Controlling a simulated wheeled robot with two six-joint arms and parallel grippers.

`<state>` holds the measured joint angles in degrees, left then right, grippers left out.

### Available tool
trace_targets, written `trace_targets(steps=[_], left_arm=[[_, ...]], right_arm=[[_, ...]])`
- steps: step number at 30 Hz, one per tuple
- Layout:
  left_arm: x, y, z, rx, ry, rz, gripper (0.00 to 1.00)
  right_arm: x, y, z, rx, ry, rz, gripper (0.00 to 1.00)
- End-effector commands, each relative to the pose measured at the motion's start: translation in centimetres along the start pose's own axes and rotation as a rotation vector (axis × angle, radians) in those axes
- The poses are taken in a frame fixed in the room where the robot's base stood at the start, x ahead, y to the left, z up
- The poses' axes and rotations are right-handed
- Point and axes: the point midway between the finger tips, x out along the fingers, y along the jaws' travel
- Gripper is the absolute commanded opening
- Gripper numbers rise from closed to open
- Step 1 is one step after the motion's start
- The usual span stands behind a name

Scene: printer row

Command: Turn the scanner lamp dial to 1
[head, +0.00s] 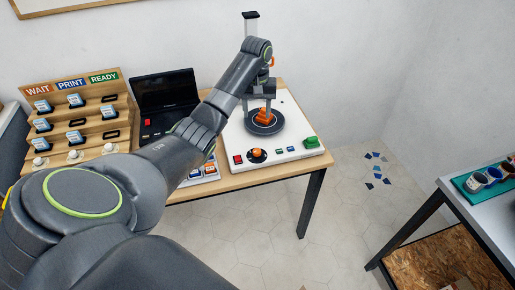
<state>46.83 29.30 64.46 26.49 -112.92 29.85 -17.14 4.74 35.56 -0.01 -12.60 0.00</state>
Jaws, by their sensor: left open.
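A white scanner unit (288,133) lies on the wooden table. On it is a large dark round plate (279,127) with an orange knob-like piece (264,116). Nearer its front edge is a small black dial with an orange pointer (257,155). I cannot tell from this view which of the two is the lamp dial, and any numbers are too small to read. My left gripper (258,106) is open, pointing down over the dark plate, with its fingers close to the orange piece; I cannot tell if they touch. My right gripper is not in view.
A red button (238,159) and a green block (312,142) flank the unit's front. A black laptop (167,92) and a wooden rack marked WAIT, PRINT, READY (76,115) stand left. A second table (484,207) stands right, with open floor between.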

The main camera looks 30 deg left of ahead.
Motion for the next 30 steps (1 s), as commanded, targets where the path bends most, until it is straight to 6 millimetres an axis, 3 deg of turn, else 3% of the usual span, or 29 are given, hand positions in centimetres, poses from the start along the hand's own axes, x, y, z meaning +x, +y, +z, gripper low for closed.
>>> trace_targets(steps=[5, 21, 30], left_arm=[[2.2, 0.0, 0.1, -0.001, -0.005, -0.002, 0.5], [13.7, 0.0, 0.1, 0.001, -0.003, -0.001, 0.5], [16.9, 0.0, 0.1, 0.002, 0.0, -0.001, 0.5]], right_arm=[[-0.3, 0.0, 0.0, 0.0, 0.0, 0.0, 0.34], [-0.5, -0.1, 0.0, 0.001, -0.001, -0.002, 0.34], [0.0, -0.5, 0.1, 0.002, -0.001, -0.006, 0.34]])
